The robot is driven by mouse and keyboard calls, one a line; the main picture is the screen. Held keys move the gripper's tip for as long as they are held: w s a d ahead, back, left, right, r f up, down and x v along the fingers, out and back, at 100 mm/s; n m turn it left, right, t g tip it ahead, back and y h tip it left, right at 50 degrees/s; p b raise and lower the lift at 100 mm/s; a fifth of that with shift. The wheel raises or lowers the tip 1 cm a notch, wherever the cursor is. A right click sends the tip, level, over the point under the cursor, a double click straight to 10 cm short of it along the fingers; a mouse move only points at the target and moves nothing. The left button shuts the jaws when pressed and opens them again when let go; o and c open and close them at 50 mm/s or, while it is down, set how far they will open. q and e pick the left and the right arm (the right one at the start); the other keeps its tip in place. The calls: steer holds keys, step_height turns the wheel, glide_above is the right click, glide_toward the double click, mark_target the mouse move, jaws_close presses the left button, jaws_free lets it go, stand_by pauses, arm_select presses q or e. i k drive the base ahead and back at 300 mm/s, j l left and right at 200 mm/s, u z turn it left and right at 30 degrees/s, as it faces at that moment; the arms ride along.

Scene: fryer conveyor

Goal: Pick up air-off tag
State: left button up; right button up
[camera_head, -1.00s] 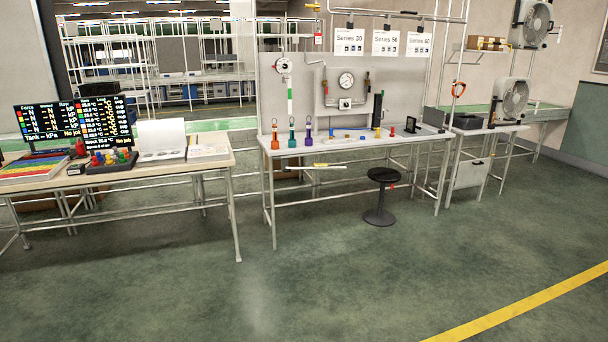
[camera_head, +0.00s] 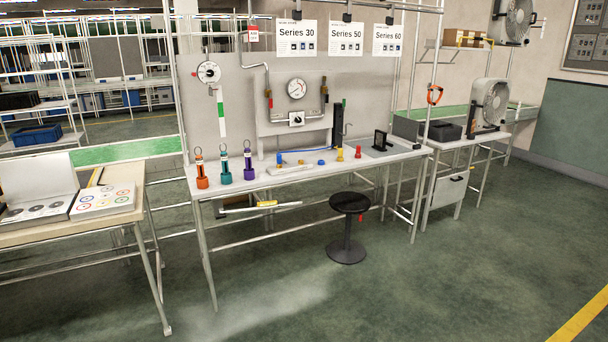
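A small red-and-white tag (camera_head: 253,34) hangs at the top of the grey back panel, left of the Series 30 sign. It looks like the air-off tag, but its print is too small to read. The workbench (camera_head: 225,188) stands below it, with a round gauge (camera_head: 297,88) and a dial (camera_head: 208,72) on the panel above. Neither of my grippers is in view.
A black stool (camera_head: 349,203) stands in front of the workbench. A wooden-topped table (camera_head: 130,217) is at the left. A side bench (camera_head: 480,138) with a fan (camera_head: 489,101) is at the right. The green floor in front is clear.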

mark_target(253, 32)
steer(key=i, duration=1.1)
steer(key=i+l+u, duration=0.15)
steer(key=i, duration=0.95)
